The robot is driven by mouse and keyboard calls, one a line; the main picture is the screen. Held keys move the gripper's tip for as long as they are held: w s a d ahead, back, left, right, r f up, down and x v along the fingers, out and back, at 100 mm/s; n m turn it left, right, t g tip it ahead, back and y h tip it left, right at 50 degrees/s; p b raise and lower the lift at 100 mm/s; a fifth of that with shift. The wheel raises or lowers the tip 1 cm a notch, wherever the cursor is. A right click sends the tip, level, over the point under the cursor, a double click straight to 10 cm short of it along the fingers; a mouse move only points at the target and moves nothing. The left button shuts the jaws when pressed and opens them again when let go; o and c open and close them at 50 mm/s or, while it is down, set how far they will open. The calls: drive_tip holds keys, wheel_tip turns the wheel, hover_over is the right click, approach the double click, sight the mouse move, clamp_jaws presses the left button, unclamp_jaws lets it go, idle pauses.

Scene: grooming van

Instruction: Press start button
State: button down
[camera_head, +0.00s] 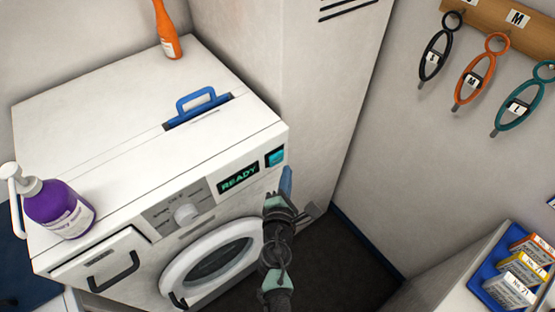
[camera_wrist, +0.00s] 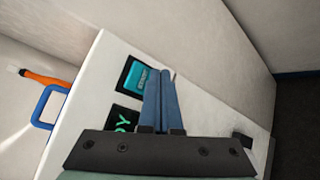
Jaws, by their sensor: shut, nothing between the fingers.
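The start button is most likely the teal square (camera_head: 275,157) at the right end of the washing machine's front panel. It also shows in the wrist view (camera_wrist: 136,77), just left of the fingertips. Beside it a dark display (camera_head: 238,179) reads READY in green; part of it shows in the wrist view (camera_wrist: 122,120). My gripper (camera_head: 287,168) is shut and empty, its blue fingers close together near the panel's right end, just right of the teal square. In the wrist view the fingertips (camera_wrist: 160,72) overlap the panel beside the square; I cannot tell whether they touch it.
The white washing machine (camera_head: 110,120) has a round door (camera_head: 215,262), a dial (camera_head: 186,213) and a blue handle (camera_head: 203,100) on top. A purple pump bottle (camera_head: 60,208) and an orange bottle (camera_head: 167,35) stand on it. A tall pale cabinet (camera_head: 310,90) stands behind.

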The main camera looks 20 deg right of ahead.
sight(280, 159)
drive_tip(key=shift+w+a, duration=0.25)
drive_tip(key=shift+w, duration=0.3)
idle(1.7)
drive_tip(key=shift+w+a, duration=0.1)
drive_tip(key=shift+w, duration=0.3)
drive_tip(key=shift+w+a+b, duration=0.2)
drive_tip(key=shift+w+b, duration=0.2)
drive_tip(key=shift+w, duration=0.1)
idle(0.6)
drive_tip(key=shift+s, duration=0.15)
drive_tip(key=shift+s+d, duration=0.3)
drive_tip(key=shift+s, duration=0.5)
drive_tip(key=shift+s+d, duration=0.1)
drive_tip(key=shift+s+d+p, duration=0.2)
drive_tip(key=shift+s+d, duration=0.05)
drive_tip(key=shift+s, duration=0.5)
drive_tip(key=shift+s+d+p, duration=0.25)
drive_tip(key=shift+s+d, duration=0.05)
drive_tip(key=shift+s, duration=0.45)
drive_tip(key=shift+s+d+p, duration=0.2)
drive_tip(key=shift+s+d, duration=0.05)
drive_tip(key=shift+s, duration=0.5)
